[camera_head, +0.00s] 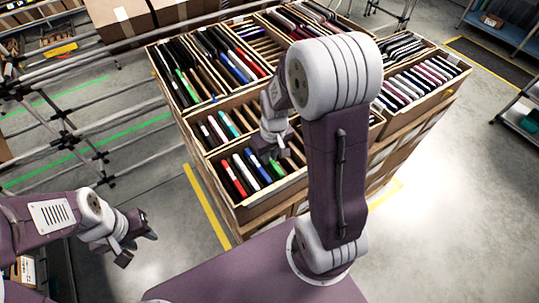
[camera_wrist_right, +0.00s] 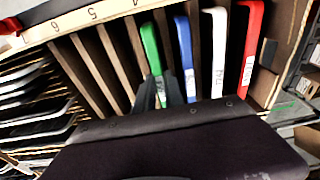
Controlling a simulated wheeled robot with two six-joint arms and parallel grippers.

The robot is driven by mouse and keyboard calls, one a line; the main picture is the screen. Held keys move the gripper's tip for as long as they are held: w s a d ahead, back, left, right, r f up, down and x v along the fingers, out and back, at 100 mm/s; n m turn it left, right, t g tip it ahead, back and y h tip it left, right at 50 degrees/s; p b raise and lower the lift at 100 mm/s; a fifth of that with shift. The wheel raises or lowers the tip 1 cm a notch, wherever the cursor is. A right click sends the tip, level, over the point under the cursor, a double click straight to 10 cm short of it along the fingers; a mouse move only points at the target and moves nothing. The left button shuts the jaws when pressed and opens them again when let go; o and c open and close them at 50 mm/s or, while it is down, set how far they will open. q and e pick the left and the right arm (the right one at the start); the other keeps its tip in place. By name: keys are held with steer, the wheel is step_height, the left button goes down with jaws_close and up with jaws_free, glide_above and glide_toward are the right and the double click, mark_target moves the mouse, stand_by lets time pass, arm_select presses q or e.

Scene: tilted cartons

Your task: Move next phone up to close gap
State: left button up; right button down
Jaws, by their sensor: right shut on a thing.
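A green phone (camera_wrist_right: 150,48) stands in a slotted carton in the right wrist view, with a blue phone (camera_wrist_right: 184,45), a white phone (camera_wrist_right: 218,50) and a red phone (camera_wrist_right: 251,45) in a row to its right. My right gripper (camera_wrist_right: 163,92) is shut on the green phone at its near end. In the head view my right gripper (camera_head: 274,150) is down at the front carton (camera_head: 262,200), partly hidden by my arm. The red, white and blue phones show to its left there. My left gripper (camera_head: 138,246) is open and empty, away from the cartons at lower left.
Empty slots lie left of the green phone, along a numbered strip (camera_wrist_right: 92,14). Wooden dividers separate the slots. Other cartons full of devices stand behind and beside the front carton. Metal rails (camera_head: 90,110) run at the left. Open floor lies to the right.

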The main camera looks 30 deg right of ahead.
steer(key=c, duration=1.3)
jaws_free()
steer(key=shift+c, duration=0.2)
step_height(320, 180, up, 9)
steer(key=s, duration=0.1)
steer(key=shift+b, duration=0.35)
